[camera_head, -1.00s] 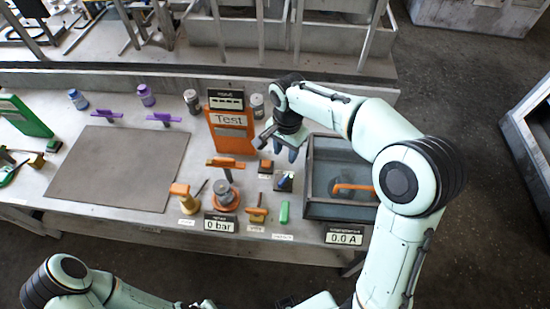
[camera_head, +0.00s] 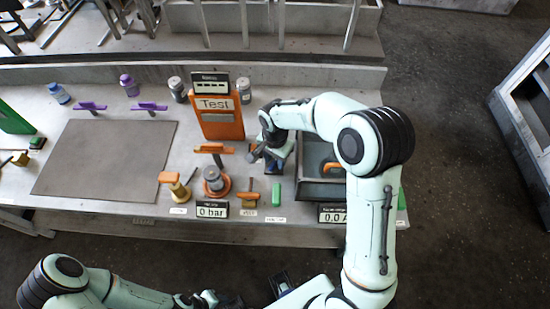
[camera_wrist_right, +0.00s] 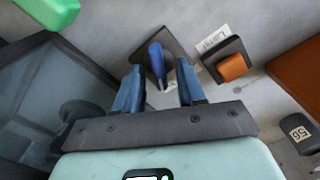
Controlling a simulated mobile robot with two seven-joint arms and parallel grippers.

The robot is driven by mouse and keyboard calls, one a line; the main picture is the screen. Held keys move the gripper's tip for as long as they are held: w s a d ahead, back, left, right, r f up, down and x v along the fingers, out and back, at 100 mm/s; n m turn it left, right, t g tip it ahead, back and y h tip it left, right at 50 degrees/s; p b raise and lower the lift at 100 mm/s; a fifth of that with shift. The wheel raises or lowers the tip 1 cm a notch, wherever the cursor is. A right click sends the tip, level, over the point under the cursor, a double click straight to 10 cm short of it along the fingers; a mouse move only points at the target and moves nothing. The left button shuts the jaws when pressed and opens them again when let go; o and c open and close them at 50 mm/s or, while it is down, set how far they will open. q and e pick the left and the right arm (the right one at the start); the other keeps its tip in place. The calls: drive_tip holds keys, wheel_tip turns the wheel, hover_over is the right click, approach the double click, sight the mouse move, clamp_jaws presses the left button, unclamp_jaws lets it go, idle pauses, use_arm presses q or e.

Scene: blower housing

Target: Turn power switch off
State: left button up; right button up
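A blue switch lever (camera_wrist_right: 156,60) on a dark square base stands between the two fingers of my right gripper (camera_wrist_right: 158,72) in the right wrist view. The gripper is open, one finger on each side of the lever; contact cannot be told. In the head view my right gripper (camera_head: 276,164) points down over this spot and mostly hides the switch. An orange switch (camera_wrist_right: 233,67) on a dark base with a partly readable label sits just right of it in the wrist view. I cannot read which label names power. My left arm is low in the head view; its gripper state is unclear.
A grey bin (camera_head: 322,190) stands right of the switch. A green block (camera_head: 276,194) lies in front. The orange Test panel (camera_head: 217,122) stands behind left. The grey mat (camera_head: 105,160) is clear.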

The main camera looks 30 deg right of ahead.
clamp_jaws()
idle(0.3)
drive_tip(key=n, duration=0.5)
drive_tip(key=shift+w+a+n, duration=0.1)
drive_tip(key=shift+n, duration=0.3)
drive_tip(key=n, duration=0.6)
drive_tip(key=shift+a, duration=0.15)
idle(0.3)
unclamp_jaws()
